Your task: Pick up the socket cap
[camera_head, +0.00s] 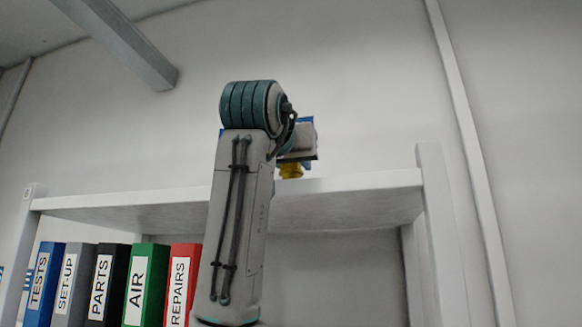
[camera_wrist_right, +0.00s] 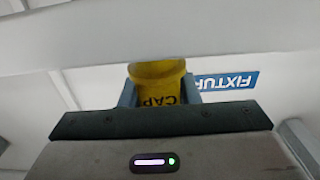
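The socket cap is yellow with dark letters reading CAP. In the wrist view the cap (camera_wrist_right: 157,85) sits between the two grey-blue fingers of my right gripper (camera_wrist_right: 158,92), which appear to touch it on both sides. In the head view the yellow cap (camera_head: 290,171) shows below my right gripper (camera_head: 294,160), just above the front edge of the shelf top. I cannot tell whether the cap rests on the shelf or hangs clear of it. The fingers are mostly hidden in the head view. My left gripper is not in view.
The white shelf (camera_head: 370,184) spans the head view, with an upright post (camera_head: 441,230) at right. Several labelled binders (camera_head: 145,285) stand underneath at left. A blue FIXTURE label (camera_wrist_right: 227,81) shows right of the cap in the wrist view. The wall behind is bare.

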